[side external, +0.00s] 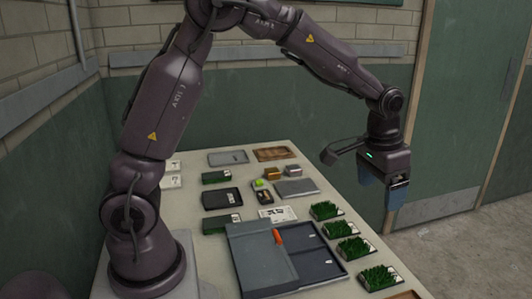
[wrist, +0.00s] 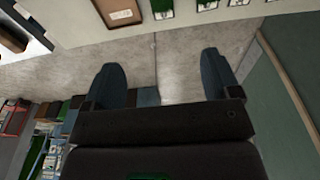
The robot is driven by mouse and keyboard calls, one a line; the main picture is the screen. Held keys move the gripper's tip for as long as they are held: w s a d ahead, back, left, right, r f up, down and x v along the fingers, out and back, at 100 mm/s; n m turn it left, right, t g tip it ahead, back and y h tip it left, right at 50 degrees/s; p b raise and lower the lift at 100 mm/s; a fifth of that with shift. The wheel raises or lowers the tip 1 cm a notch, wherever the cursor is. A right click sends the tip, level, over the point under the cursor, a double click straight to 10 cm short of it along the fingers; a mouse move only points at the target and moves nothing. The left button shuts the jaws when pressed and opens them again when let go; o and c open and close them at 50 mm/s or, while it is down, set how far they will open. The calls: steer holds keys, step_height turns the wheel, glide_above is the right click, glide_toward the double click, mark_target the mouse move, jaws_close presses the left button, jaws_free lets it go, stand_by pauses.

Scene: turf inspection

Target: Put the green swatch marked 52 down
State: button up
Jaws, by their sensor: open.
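Several green turf swatches stand in a row along the table's right edge in the side view: one at the back (side external: 326,210), two in the middle (side external: 338,229) (side external: 355,247) and one at the front (side external: 379,277). Their markings are too small to read, so I cannot tell which is 52. My gripper (side external: 397,190) hangs in the air to the right of the row, pointing down. In the wrist view its two fingers (wrist: 163,85) are apart with nothing between them, and bare floor shows beyond. Small green swatches (wrist: 207,5) show at the top edge there.
The table (side external: 205,270) holds a dark grey tray (side external: 318,266) with an orange item (side external: 279,236), a grey case (side external: 296,188), a black tray (side external: 221,198) and a brown tray (side external: 273,154).

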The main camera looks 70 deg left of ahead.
steer(key=s+r+t, duration=0.2)
steer(key=s+r, duration=0.8)
steer(key=s, duration=0.3)
steer(key=s+t, duration=0.2)
steer(key=s, duration=0.8)
steer(key=shift+s+a, duration=0.15)
steer(key=shift+s, duration=0.05)
